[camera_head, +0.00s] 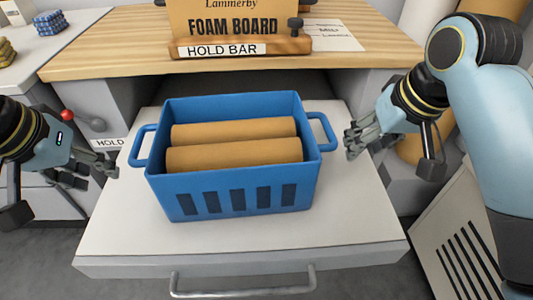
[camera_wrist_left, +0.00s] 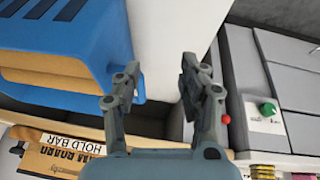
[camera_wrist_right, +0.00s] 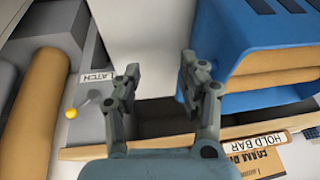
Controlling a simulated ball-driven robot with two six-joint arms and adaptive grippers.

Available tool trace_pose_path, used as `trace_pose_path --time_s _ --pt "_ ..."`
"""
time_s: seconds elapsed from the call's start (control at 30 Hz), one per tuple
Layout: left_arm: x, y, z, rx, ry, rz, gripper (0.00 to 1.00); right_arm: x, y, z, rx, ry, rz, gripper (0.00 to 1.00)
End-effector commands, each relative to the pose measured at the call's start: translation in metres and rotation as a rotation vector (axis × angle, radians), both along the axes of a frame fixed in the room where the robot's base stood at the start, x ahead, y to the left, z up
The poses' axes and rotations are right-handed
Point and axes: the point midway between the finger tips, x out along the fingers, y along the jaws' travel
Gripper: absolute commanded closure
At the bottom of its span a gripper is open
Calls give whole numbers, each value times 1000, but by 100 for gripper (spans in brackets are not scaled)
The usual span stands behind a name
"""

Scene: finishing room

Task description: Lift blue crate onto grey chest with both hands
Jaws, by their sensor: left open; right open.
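The blue crate (camera_head: 243,200) stands upright on the white top of a pulled-out drawer (camera_head: 240,235), with two tan rolls (camera_head: 235,155) inside. It has a side handle at left (camera_head: 141,146) and at right (camera_head: 324,131). My left gripper (camera_head: 104,171) is open and empty, a little left of the left handle. My right gripper (camera_head: 352,142) is open and empty, just right of the right handle. The crate also shows in the left wrist view (camera_wrist_left: 95,25) and the right wrist view (camera_wrist_right: 240,30). I cannot tell for certain which grey unit is the chest.
A wooden worktop (camera_head: 120,45) with a hold bar (camera_head: 240,47) and foam board (camera_head: 235,18) lies behind the crate. A grey unit (camera_wrist_left: 285,80) with red and green knobs stands at left. A yellow knob (camera_wrist_right: 71,113) and latch label show in the right wrist view.

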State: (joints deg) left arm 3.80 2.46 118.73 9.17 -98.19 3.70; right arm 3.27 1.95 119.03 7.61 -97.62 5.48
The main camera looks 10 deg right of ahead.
Motion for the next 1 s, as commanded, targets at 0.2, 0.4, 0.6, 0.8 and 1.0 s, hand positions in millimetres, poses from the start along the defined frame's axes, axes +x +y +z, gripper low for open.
trace_pose_path --time_s 0.2,0.4,0.6,0.8,1.0 --pt "49 -17 51 -58 -36 -18 58 49 17 50 60 -39 6 58" --pt "53 -19 56 -65 -39 -21 58 53 19 55 67 -39 6 58" --pt "53 -19 55 -65 -39 -21 58 53 19 53 66 -39 5 58" --pt "60 -23 36 -64 -36 -19 58 60 22 35 66 -37 6 58" --pt "73 -30 2 -65 -35 -20 58 74 29 1 67 -35 6 58"
